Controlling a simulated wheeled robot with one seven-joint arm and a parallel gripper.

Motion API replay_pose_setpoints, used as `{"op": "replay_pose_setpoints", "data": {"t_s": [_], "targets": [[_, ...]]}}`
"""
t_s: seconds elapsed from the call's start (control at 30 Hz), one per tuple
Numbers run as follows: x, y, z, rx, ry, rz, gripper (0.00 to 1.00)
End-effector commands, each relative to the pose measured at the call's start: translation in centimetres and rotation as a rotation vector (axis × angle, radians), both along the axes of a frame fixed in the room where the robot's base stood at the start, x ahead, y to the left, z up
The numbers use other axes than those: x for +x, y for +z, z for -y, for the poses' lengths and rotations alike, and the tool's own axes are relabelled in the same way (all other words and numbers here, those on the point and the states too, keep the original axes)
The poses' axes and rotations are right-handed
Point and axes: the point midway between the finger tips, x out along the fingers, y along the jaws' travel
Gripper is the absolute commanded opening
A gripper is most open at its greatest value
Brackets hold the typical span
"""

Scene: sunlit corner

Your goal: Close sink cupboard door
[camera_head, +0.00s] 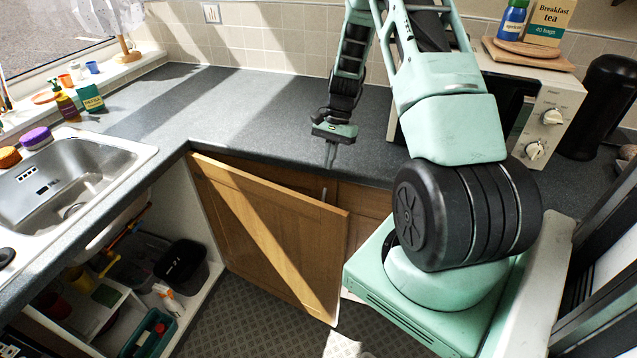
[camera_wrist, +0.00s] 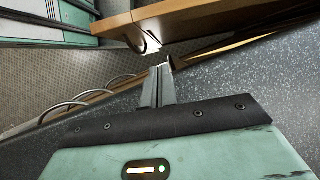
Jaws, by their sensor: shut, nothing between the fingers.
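The sink cupboard door (camera_head: 265,235) is a wooden panel standing wide open in the head view. It is joined at the corner post on its left, and its free edge is at the right, in front of the neighbouring units. The open sink cupboard (camera_head: 120,270) shows below the sink. My gripper (camera_head: 330,163) is shut and empty, pointing down at the worktop's front edge, behind the door's top edge. In the wrist view my gripper (camera_wrist: 160,72) shows near the door (camera_wrist: 210,15) and its metal handle (camera_wrist: 146,43). I cannot tell whether they touch.
The grey worktop (camera_head: 260,105) is mostly clear. The sink (camera_head: 65,185) is at the left. A black bin (camera_head: 183,266) and a green caddy (camera_head: 148,335) are inside the cupboard. A microwave (camera_head: 545,120) stands on the worktop at the right. Patterned floor (camera_head: 250,320) shows below the door.

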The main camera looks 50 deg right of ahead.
Motion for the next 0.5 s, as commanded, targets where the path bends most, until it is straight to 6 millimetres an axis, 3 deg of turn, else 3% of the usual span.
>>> {"op": "replay_pose_setpoints", "data": {"t_s": [0.27,0.5], "targets": [[-0.6,-5.1,-2.3,0.004,0.001,-0.005,0.0],[-1.2,-5.1,-5.3,0.002,0.002,-0.001,0.0]]}}
